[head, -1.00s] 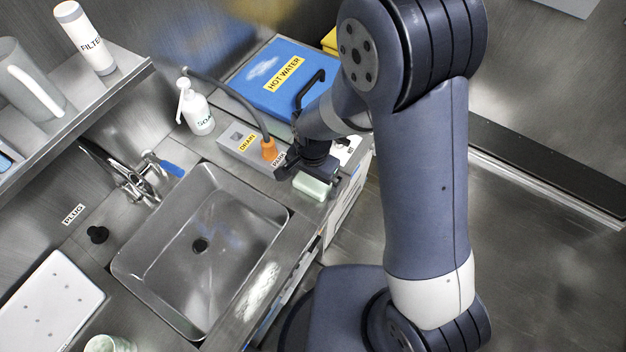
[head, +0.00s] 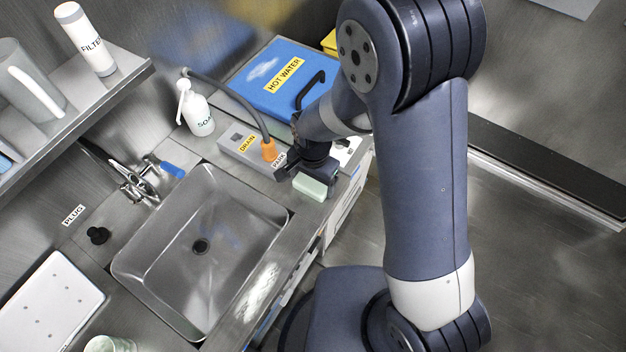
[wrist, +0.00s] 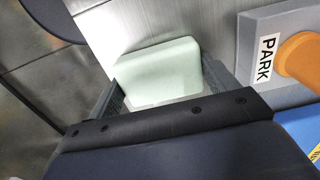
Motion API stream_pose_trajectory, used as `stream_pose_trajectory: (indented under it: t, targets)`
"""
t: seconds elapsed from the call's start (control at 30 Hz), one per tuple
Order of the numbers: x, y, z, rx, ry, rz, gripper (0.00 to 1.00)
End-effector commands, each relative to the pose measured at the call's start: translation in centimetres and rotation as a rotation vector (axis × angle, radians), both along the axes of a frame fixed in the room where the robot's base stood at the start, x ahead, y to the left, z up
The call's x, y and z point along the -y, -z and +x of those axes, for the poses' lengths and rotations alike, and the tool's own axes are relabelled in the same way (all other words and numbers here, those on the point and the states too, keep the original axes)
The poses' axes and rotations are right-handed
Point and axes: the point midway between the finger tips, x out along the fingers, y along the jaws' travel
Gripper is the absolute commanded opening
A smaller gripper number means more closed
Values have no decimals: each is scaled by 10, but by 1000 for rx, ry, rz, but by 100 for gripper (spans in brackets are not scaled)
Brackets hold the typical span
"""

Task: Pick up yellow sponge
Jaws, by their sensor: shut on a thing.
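A pale green, sponge-like block (head: 310,187) is at the counter's edge, right of the sink. No clearly yellow sponge shows. My gripper (head: 307,174) points down over the block and is shut on it. In the wrist view the block (wrist: 160,70) sits between the two fingers of my gripper (wrist: 168,86), with a finger at each side. Its lower part is hidden by the gripper body. I cannot tell whether it touches the counter.
The grey holder (head: 240,142) with an orange plug (head: 268,151) stands close left of my gripper. The sink (head: 200,245) is empty at left front. A soap bottle (head: 196,113) stands behind the sink.

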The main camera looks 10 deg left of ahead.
Motion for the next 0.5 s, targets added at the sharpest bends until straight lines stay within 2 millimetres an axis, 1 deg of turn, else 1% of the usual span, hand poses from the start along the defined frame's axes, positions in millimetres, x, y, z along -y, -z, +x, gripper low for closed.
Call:
stream_pose_trajectory:
  t: [0.17,0.5]
  targets:
    - [-1,-15,1,3,0,3,60]
    - [-1,-73,1,5,0,4,60]
